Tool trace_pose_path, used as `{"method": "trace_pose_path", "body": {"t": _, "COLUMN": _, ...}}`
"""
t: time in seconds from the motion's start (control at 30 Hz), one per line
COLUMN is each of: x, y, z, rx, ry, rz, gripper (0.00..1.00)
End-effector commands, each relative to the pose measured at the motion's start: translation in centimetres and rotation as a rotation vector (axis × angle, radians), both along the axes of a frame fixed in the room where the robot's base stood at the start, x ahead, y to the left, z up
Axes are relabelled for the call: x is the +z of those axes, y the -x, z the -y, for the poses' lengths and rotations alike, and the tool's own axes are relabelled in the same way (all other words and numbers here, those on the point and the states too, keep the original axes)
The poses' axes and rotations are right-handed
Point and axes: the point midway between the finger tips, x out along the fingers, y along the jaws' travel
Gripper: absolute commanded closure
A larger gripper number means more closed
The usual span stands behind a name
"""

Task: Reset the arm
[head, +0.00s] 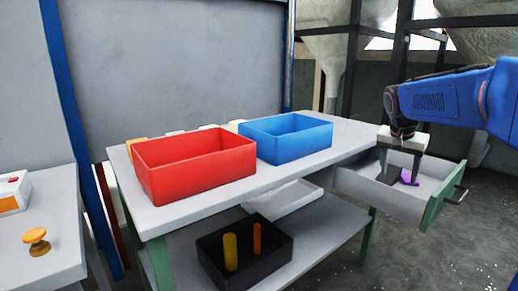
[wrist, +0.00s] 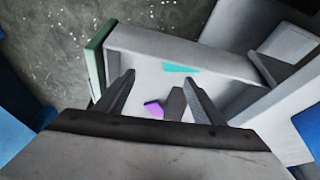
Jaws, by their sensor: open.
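My gripper (head: 402,171) is at the right, pointing down over an open drawer (head: 438,203) of the white workbench. Its jaws are apart and nothing is held between them. In the wrist view my gripper (wrist: 158,92) shows two separate fingers over the drawer (wrist: 190,48). A small purple piece (head: 409,177) lies in the drawer beside the fingers; it also shows in the wrist view (wrist: 153,109). A teal piece (wrist: 181,68) and a dark grey piece (wrist: 175,103) show there too.
A red bin (head: 200,174) and a blue bin (head: 290,143) stand on the workbench (head: 345,142). A black box (head: 240,261) with yellow and orange cylinders sits on the lower shelf. A side table (head: 60,272) with a yellow knob (head: 36,241) is at left. The floor at right is clear.

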Motion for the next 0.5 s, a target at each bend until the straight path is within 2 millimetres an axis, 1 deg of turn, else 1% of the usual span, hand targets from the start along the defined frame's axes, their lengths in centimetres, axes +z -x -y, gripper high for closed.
{"method": "trace_pose_path", "body": {"t": 0.17, "x": -0.2, "y": 3.1, "z": -1.9, "rx": 0.07, "ry": -0.004, "rz": -0.001, "gripper": 0.38}}
{"method": "trace_pose_path", "body": {"t": 0.27, "x": -0.4, "y": 5.7, "z": -3.3, "rx": 0.129, "ry": -0.006, "rz": -0.003, "gripper": 0.38}}
{"method": "trace_pose_path", "body": {"t": 0.37, "x": -1.0, "y": 8.7, "z": -4.9, "rx": 0.201, "ry": -0.007, "rz": -0.003, "gripper": 0.38}}
{"method": "trace_pose_path", "body": {"t": 0.5, "x": -2.3, "y": 13.1, "z": -7.1, "rx": 0.304, "ry": -0.009, "rz": -0.004, "gripper": 0.38}}
